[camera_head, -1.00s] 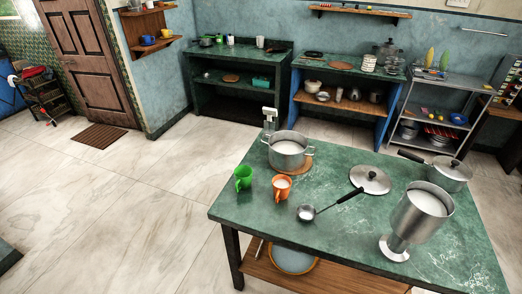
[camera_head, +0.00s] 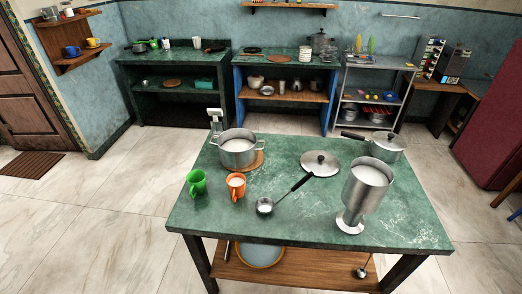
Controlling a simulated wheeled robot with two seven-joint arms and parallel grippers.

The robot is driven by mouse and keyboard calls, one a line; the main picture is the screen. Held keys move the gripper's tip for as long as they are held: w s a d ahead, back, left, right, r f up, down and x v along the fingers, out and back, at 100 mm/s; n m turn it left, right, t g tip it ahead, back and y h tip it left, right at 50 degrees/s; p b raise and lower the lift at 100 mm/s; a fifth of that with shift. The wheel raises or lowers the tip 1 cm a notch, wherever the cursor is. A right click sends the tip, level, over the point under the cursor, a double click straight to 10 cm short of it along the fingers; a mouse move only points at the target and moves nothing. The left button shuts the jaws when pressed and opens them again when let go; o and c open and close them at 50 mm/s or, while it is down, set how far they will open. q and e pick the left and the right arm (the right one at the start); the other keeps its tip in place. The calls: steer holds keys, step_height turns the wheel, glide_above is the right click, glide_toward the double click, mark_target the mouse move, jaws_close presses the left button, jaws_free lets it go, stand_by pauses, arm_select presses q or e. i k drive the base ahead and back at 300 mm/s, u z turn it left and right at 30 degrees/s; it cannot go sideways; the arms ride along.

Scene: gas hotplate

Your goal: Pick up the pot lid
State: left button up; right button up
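A round silver pot lid (camera_head: 321,163) with a dark knob lies flat on the green table (camera_head: 290,222), right of its middle and near the back edge. An open silver pot (camera_head: 237,150) with white contents stands to its left on a wooden board. Neither of my grippers shows in this view.
A ladle (camera_head: 265,206), a green mug (camera_head: 196,183), an orange mug (camera_head: 236,186) and a tall metal vessel (camera_head: 365,190) stand or lie on the table. Shelves and counters line the back wall. The floor left of the table (camera_head: 110,220) is clear.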

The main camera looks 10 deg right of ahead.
mark_target(323, 163)
steer(key=u, duration=0.55)
steer(key=k, duration=0.85)
steer(key=z, duration=1.45)
steer(key=i, duration=0.5)
